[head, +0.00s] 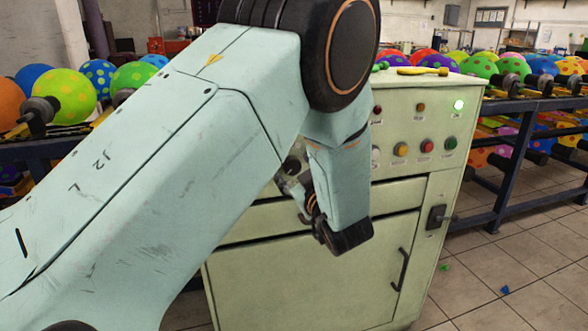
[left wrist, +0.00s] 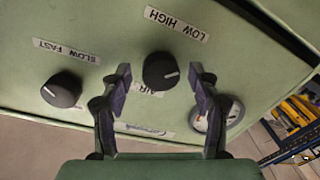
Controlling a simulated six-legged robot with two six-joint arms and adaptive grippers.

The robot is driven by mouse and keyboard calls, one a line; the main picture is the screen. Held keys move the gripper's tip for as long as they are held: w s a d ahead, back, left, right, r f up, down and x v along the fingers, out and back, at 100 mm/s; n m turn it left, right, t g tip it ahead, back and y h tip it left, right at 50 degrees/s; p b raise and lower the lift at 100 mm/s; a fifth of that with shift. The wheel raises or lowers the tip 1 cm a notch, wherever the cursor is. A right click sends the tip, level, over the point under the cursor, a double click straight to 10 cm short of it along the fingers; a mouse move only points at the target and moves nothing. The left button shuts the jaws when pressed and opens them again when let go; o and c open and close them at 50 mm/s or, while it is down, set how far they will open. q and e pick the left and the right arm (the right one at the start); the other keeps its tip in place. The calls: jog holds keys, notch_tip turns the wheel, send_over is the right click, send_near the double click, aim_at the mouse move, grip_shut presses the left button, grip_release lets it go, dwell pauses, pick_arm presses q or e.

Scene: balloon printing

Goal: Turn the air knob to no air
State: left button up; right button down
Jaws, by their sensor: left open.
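The air knob (left wrist: 160,70) is a round black knob with a white pointer line toward the right of the left wrist view. It sits on the pale green panel between a "LOW HIGH" label (left wrist: 176,23) and a partly covered "AIR" label (left wrist: 150,90). My left gripper (left wrist: 161,80) is open, with one dark finger on each side of the knob and a visible gap to it. In the head view my left gripper (head: 297,190) is at the cabinet front, and my arm hides much of that panel. My right gripper is in neither view.
A second black knob (left wrist: 62,90) with a "SLOW FAST" label and a round gauge (left wrist: 218,115) flank the fingers. Racks of balloons (head: 540,70) stand behind.

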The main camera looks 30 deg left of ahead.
pick_arm(q)
jog(key=shift+s+r, duration=0.1)
jog(key=shift+c, duration=0.6)
jog(key=c, duration=1)
jog(key=shift+n+p, duration=0.3)
jog(key=shift+c, duration=0.2)
